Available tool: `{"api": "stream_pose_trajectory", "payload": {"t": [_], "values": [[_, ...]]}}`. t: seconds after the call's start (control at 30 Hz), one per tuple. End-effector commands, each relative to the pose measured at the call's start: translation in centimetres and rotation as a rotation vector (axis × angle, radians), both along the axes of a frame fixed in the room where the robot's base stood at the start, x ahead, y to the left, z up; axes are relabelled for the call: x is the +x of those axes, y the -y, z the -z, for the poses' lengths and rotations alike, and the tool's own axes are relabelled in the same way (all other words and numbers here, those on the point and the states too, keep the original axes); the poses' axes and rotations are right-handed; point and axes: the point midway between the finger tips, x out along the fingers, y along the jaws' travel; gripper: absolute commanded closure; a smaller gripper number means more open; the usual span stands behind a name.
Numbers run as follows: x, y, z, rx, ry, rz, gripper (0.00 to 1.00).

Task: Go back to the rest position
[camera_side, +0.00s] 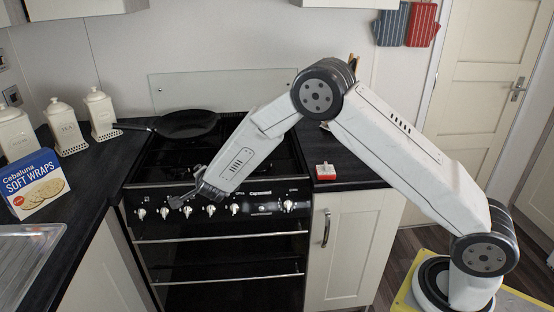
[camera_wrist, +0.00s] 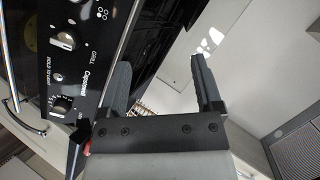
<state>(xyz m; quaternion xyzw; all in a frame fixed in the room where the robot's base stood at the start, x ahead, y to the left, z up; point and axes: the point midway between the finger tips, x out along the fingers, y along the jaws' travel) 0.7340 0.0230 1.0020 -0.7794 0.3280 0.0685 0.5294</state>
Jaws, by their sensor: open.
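My gripper (camera_side: 190,193) is in front of the cooker's control panel (camera_side: 222,199), close to its row of knobs. In the wrist view my gripper (camera_wrist: 160,75) shows two dark fingers spread apart with nothing between them. The wrist view also shows the cooker panel with large knobs (camera_wrist: 65,40) on its left side. My arm reaches in from the right, bent at a high elbow. Whether the fingers touch a knob cannot be told.
A black frying pan (camera_side: 186,124) sits on the hob's back left. A Soft Wraps box (camera_side: 36,185) and white canisters (camera_side: 101,114) stand on the left counter. A small red-and-white item (camera_side: 325,172) lies on the right counter. The air above the right counter is partly taken by my arm.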

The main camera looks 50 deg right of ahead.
Motion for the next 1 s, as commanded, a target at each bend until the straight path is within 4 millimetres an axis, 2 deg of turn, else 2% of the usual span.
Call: {"api": "stream_pose_trajectory", "payload": {"t": [0.1, 0.27, 0.47, 0.67, 1.0], "values": [[-1.3, -0.2, -1.7, -0.037, -0.067, -0.145, 0.17], [-4.0, -0.8, -3.1, -0.096, -0.173, -0.343, 0.17], [-8.8, -1.1, -4.1, -0.177, -0.321, -0.583, 0.17], [-15.0, -0.9, -4.4, -0.266, -0.487, -0.814, 0.17], [-27.7, 0.8, -3.7, -0.411, -0.803, -1.169, 0.17]]}}
